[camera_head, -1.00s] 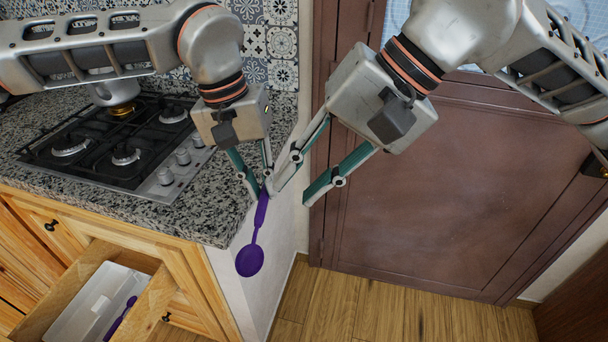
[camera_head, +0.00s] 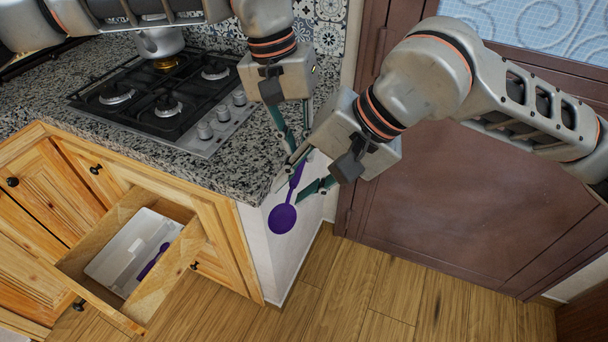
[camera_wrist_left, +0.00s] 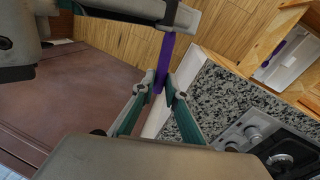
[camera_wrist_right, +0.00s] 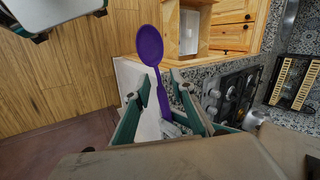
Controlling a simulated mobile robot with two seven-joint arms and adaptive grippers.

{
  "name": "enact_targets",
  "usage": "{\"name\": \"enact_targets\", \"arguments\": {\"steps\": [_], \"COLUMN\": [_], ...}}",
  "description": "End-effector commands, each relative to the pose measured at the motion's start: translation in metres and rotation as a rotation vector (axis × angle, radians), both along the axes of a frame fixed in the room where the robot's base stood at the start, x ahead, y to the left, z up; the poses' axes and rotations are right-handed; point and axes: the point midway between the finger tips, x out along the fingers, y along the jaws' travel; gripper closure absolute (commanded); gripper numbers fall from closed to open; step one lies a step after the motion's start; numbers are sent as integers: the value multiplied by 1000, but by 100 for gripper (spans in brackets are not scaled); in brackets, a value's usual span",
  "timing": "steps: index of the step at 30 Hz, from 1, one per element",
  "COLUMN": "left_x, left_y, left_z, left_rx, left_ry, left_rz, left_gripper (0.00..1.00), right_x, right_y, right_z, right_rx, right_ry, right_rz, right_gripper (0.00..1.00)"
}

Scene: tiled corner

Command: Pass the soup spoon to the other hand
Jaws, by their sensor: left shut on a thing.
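A purple soup spoon (camera_head: 283,217) hangs with its bowl down and its handle up, off the corner of the counter. My left gripper (camera_head: 298,155) is shut on the upper part of its handle; in the left wrist view the handle (camera_wrist_left: 167,48) runs between its fingertips (camera_wrist_left: 161,84). My right gripper (camera_head: 305,186) is open, with its fingers on either side of the handle below the left one. In the right wrist view the spoon bowl (camera_wrist_right: 150,45) lies beyond the parted fingertips (camera_wrist_right: 159,84). Contact of the right fingers with the handle cannot be told.
An open wooden drawer (camera_head: 100,213) holds a white tray (camera_head: 118,243) with another purple utensil (camera_head: 153,261) in it. A granite counter (camera_head: 215,165) carries a gas hob (camera_head: 150,105) and a metal pot (camera_head: 160,41). A brown door (camera_head: 450,200) stands at the right.

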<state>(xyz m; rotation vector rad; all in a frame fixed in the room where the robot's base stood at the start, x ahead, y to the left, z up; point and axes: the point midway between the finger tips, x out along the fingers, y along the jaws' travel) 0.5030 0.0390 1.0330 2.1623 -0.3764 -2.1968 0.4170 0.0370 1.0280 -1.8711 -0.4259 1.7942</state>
Motion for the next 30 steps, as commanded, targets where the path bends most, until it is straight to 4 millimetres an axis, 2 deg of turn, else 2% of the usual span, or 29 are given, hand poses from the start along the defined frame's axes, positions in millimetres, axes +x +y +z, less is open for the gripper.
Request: {"name": "enact_targets", "arguments": {"steps": [6, 7, 9, 10, 14, 15, 16, 26, 30], "left_x": [0, 0, 0, 0, 0, 0, 0, 0, 1], "left_y": [0, 0, 0, 0, 0, 0, 0, 0, 1], "left_z": [0, 0, 0, 0, 0, 0, 0, 0, 8], "left_rx": [0, 0, 0, 0, 0, 0, 0, 0, 0], "left_ry": [0, 0, 0, 0, 0, 0, 0, 0, -2], "left_rz": [0, 0, 0, 0, 0, 0, 0, 0, 0], "left_gripper": [100, 100, 100, 100, 100, 77, 69, 67, 67], "right_x": [0, 0, 0, 0, 0, 0, 0, 0, 0], "right_y": [0, 0, 0, 0, 1, 1, 1, 0, 0], "right_z": [0, 0, 0, 0, 0, 1, 1, 0, 0], "right_rx": [0, 0, 0, 0, 2, 2, 2, 1, 1], "right_ry": [0, 0, 0, -1, -1, -2, -2, -1, -1], "right_rz": [0, 0, 0, 1, 1, 1, 1, 1, 1], "right_gripper": [76, 79, 97, 100, 100, 100, 100, 100, 100]}}
